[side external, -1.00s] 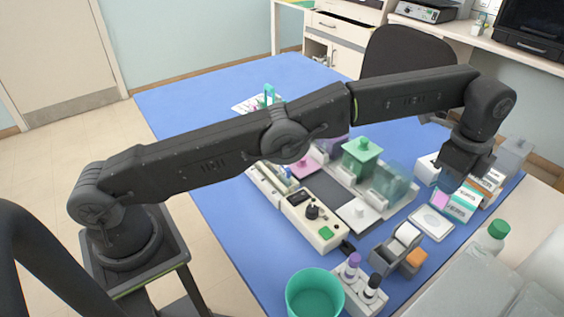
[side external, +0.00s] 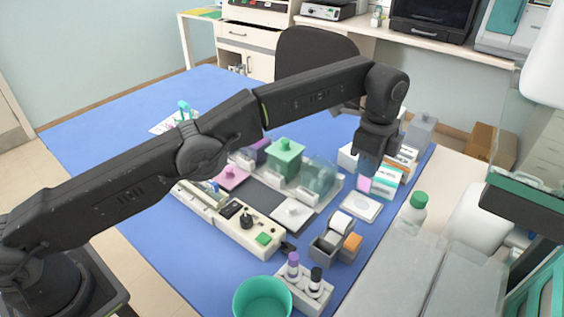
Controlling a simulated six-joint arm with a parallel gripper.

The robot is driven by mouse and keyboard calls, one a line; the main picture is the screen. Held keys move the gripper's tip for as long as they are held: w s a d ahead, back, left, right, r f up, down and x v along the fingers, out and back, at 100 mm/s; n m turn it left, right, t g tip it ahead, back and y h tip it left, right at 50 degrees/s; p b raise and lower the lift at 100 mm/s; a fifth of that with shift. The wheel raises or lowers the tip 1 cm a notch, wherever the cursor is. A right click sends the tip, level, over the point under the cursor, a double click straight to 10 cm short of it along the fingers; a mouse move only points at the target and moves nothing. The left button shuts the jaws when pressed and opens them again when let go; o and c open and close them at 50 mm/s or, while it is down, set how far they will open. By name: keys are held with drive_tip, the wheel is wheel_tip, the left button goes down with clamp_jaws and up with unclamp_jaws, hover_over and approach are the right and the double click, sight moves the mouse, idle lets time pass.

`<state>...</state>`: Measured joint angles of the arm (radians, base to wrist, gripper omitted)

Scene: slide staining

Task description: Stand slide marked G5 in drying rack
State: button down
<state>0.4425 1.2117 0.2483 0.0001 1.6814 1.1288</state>
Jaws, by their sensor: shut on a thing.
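My gripper (side external: 371,168) points down at the right side of the blue mat, above a small white tray (side external: 360,208). It is shut on a thin slide whose pink end (side external: 363,185) shows below the fingers. The rest of the slide is hidden or too see-through to make out, and no G5 marking is legible. The slide appears apart from the tray, but the gap is hard to judge. I cannot tell for sure which thing is the drying rack.
Labelled boxes (side external: 392,171) stand close behind my gripper. Staining jars, one with a green lid (side external: 285,148), stand left of it. In front are a grey dispenser (side external: 326,246), a bottle holder (side external: 304,291) and a green cup (side external: 262,299). The mat's left part (side external: 90,140) is clear.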

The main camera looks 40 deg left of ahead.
drive_tip(key=shift+a+r, duration=0.1)
drive_tip(key=w+a+r+n, duration=0.1)
drive_tip(key=a+r, duration=0.2)
drive_tip(key=a, duration=1.1)
drive_tip(key=a+r+n, duration=0.1)
drive_tip(key=a+r, duration=0.1)
drive_tip(key=a, duration=1.2)
drive_tip(key=s+a+f+m, duration=0.2)
drive_tip(key=s+a+f, duration=0.1)
drive_tip(key=s+a, duration=1.6)
drive_tip(key=shift+s+d+f, duration=0.3)
drive_tip(key=shift+f, duration=1)
drive_tip(key=shift+s+d+f, duration=0.35)
drive_tip(key=shift+f, duration=0.95)
drive_tip(key=shift+s+d+f, duration=0.3)
drive_tip(key=shift+f, duration=1)
drive_tip(key=shift+f, duration=0.35)
drive_tip(key=c, duration=1.1)
unclamp_jaws()
